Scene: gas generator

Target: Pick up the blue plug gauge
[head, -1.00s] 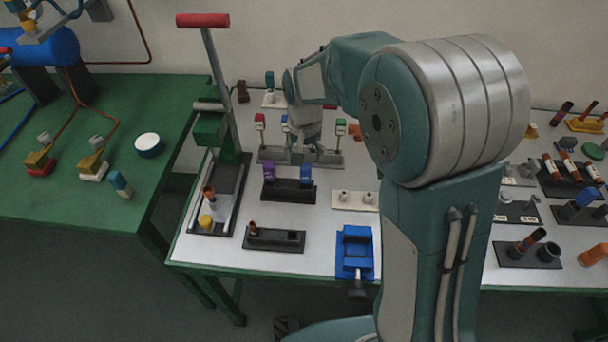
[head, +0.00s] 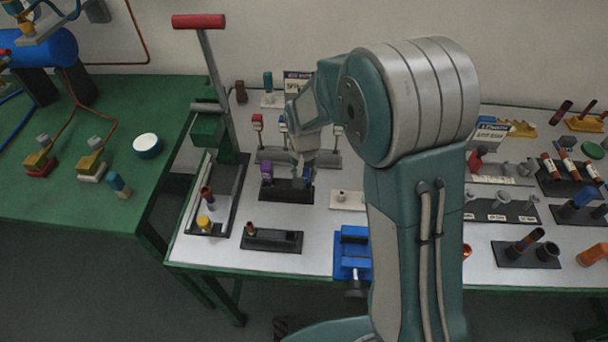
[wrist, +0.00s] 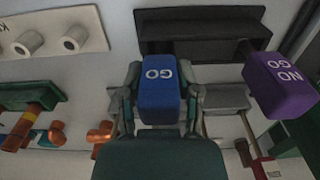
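The blue plug gauge (wrist: 160,90), marked GO, shows in the wrist view between the two fingers of my gripper (wrist: 162,92). One finger is on each side of it with narrow gaps, so the gripper looks open around it. The purple gauge (wrist: 281,86), marked NO GO, stands to the right in that view; it also shows in the head view (head: 266,172). Both gauges are at the black stand (head: 287,195). In the head view my gripper (head: 303,168) is low over the stand's right part and mostly hides the blue gauge.
A white block with grey pegs (head: 347,201) lies right of the stand. A blue vise (head: 352,250) and a black holder (head: 271,240) are nearer the table edge. A lever press (head: 217,185) stands left. A rack of small coloured-top gauges (head: 270,155) is behind.

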